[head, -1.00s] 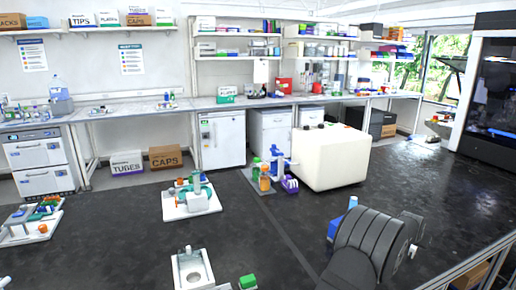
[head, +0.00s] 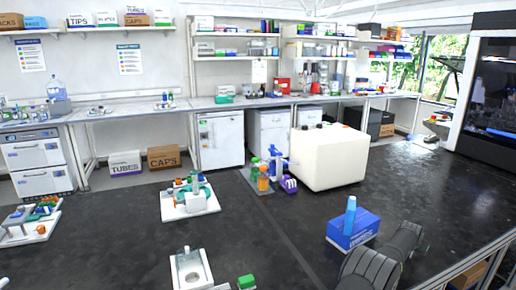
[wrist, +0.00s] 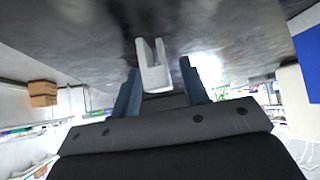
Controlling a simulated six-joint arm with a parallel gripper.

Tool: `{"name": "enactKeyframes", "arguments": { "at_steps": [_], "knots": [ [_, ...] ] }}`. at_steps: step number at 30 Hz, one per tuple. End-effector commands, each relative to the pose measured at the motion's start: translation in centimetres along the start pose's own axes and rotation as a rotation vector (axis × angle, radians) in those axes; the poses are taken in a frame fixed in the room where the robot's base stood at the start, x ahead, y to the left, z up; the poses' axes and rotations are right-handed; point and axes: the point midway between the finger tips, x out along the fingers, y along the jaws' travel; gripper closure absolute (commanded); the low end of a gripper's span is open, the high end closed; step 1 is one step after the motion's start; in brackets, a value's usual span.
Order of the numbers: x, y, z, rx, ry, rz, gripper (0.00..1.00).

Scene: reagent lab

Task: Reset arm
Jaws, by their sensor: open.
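My gripper (wrist: 160,68) shows only in the wrist view, its two blue-grey fingers spread apart and open. A white forked piece (wrist: 152,76) appears between the fingers; I cannot tell what it is, and the fingers do not visibly close on it. In the head view only my dark arm links show at the lower right, and the gripper itself is out of that frame.
A blue box with a blue piece on top (head: 352,231) stands near my arm. A large white block (head: 330,158) stands beyond, beside bottles (head: 263,178). White trays stand left (head: 190,205) and front (head: 191,273). The middle black bench is mostly clear.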

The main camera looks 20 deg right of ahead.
Motion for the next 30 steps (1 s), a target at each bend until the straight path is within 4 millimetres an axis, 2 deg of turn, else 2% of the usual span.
{"name": "enactKeyframes", "arguments": {
  "at_steps": [2,9,17,30],
  "knots": [
    [0.8,0.0,0.1,0.000,0.001,0.000,0.59],
    [-2.6,0.2,-3.1,0.001,0.002,0.001,0.59],
    [-5.4,3.6,-3.2,0.001,0.000,0.002,0.59],
    [-11.1,10.1,-3.8,0.003,0.001,0.002,0.59]
  ]
}}
